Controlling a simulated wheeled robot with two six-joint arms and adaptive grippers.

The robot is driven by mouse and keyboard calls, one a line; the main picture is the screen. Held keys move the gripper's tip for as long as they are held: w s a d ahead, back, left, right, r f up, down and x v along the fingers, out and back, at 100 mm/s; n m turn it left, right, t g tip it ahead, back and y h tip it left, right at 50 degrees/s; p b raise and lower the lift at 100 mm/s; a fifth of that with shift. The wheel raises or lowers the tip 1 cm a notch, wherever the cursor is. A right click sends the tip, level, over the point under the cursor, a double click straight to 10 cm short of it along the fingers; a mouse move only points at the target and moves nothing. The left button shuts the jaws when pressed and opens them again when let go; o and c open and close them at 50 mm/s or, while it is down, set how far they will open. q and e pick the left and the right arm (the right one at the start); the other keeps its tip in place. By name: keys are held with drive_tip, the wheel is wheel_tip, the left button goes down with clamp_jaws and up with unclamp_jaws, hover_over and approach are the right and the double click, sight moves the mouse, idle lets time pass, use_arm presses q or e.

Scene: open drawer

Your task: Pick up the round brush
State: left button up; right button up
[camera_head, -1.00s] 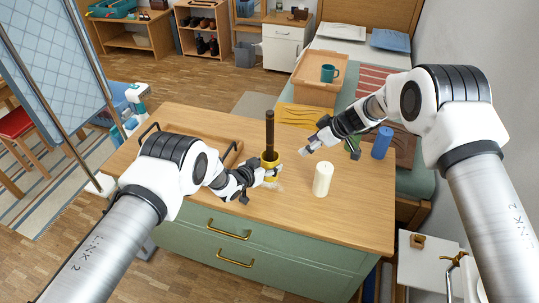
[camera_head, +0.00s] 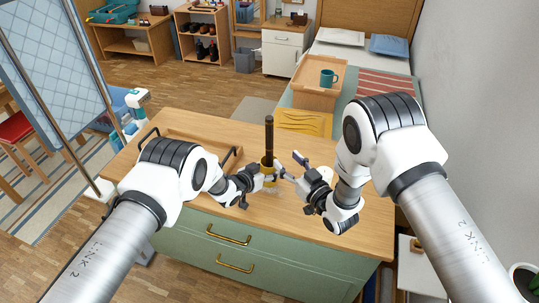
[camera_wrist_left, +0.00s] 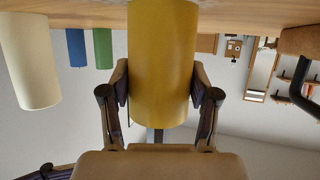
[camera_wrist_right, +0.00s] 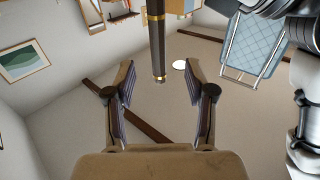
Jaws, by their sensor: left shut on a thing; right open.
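The brush shows as a long dark brown handle (camera_head: 269,138) with gold bands. It stands upright in a yellow round holder (camera_head: 268,173) on the wooden table; its lower end is hidden inside. My left gripper (camera_head: 262,178) is shut on the holder, which fills the space between its fingers in the left wrist view (camera_wrist_left: 162,70). My right gripper (camera_head: 290,167) is open and empty, just right of the holder and handle. In the right wrist view the handle (camera_wrist_right: 157,40) lies ahead, roughly centred between the open fingers, apart from them.
A cream cylinder (camera_wrist_left: 30,60), a blue cylinder (camera_wrist_left: 76,48) and a green cylinder (camera_wrist_left: 103,48) show in the left wrist view. A wooden tray (camera_head: 190,140) with dark handles lies at the table's left. The front strip of table (camera_head: 265,215) is clear.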

sight(272, 140)
drive_tip(key=x, duration=0.7)
drive_tip(key=r+x, duration=0.1)
drive_tip(key=x, duration=0.3)
drive_tip(key=shift+w+d, duration=0.1)
drive_tip(key=shift+w, duration=0.05)
drive_tip(key=shift+r, duration=0.1)
clamp_jaws()
